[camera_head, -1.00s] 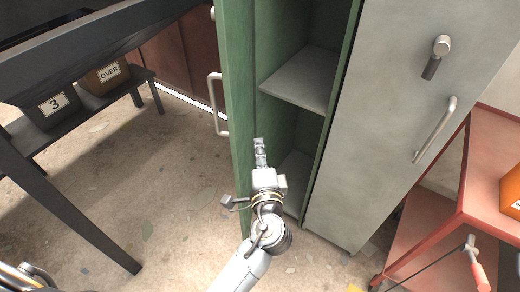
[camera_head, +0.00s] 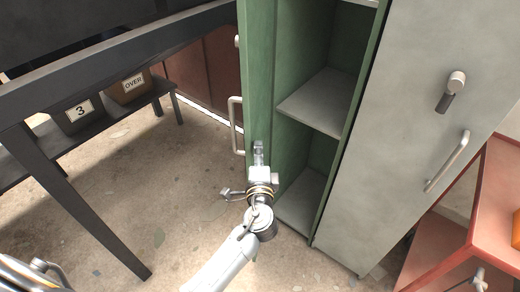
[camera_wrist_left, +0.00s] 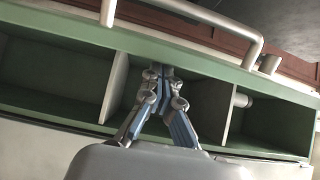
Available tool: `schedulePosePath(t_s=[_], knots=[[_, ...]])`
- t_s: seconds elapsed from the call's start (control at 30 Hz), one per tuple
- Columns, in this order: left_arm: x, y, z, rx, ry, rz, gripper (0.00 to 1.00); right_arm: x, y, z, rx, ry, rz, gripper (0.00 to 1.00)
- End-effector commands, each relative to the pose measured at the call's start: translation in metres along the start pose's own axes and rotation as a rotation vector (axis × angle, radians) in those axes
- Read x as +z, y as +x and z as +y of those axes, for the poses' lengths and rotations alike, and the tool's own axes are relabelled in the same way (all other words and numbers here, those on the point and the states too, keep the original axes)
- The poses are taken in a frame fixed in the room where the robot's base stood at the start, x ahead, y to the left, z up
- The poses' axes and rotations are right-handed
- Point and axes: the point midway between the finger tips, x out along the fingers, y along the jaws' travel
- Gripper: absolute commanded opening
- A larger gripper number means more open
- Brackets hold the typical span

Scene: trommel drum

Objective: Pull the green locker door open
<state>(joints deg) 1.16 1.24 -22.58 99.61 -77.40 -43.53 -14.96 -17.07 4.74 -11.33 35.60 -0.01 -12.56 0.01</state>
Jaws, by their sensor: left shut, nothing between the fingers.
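The green locker door (camera_head: 259,75) stands swung open, nearly edge-on in the head view. Its bar handle (camera_head: 235,125) is on the left, outer side; the handle also shows at the top of the left wrist view (camera_wrist_left: 215,20). The open locker shows green inner walls and grey shelves (camera_head: 318,102). My left gripper (camera_head: 258,148) is shut and empty, with its fingertips in front of the door's lower part. In the left wrist view its fingers (camera_wrist_left: 162,75) meet close to the green door edge (camera_wrist_left: 75,33); I cannot tell whether they touch it.
A closed grey locker door (camera_head: 405,110) with a latch and bar handle stands right of the open locker. A red cart (camera_head: 500,200) is at the far right. A dark table frame (camera_head: 75,200) and bins on a low bench (camera_head: 95,125) are left. Floor between is clear.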

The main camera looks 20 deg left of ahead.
Motion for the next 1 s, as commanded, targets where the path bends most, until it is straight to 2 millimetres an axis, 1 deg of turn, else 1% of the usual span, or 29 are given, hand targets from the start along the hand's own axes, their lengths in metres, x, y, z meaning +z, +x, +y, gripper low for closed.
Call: schedulePosePath(t_s=[0.17, 0.27, 0.37, 0.47, 0.6, 0.67, 0.8, 1.0], knots=[[0.006, 0.001, -0.001, -0.001, 0.002, 0.015, 0.00, -0.003, -0.002, -0.008, -0.009, 0.003, 0.003, 0.40], [0.017, 0.003, -0.001, -0.001, 0.005, 0.043, 0.00, -0.003, -0.005, -0.010, -0.012, 0.002, 0.003, 0.40], [0.033, 0.006, -0.002, -0.003, 0.008, 0.091, 0.00, -0.003, -0.008, -0.009, -0.011, 0.001, 0.003, 0.40], [0.053, 0.012, -0.002, -0.003, 0.009, 0.156, 0.00, -0.003, -0.011, -0.008, -0.009, 0.000, 0.002, 0.40], [0.086, 0.025, -0.001, -0.002, 0.012, 0.265, 0.00, -0.001, -0.011, -0.005, -0.007, -0.001, 0.000, 0.40], [0.097, 0.031, 0.000, -0.002, 0.004, 0.267, 0.00, 0.000, -0.010, -0.004, -0.005, -0.002, -0.001, 0.40], [0.127, 0.048, 0.000, -0.002, 0.003, 0.264, 0.00, 0.002, -0.006, -0.004, -0.005, -0.002, -0.004, 0.40], [0.158, 0.071, 0.000, -0.003, 0.002, 0.265, 0.00, 0.003, -0.001, -0.002, -0.003, -0.003, -0.005, 0.40]])
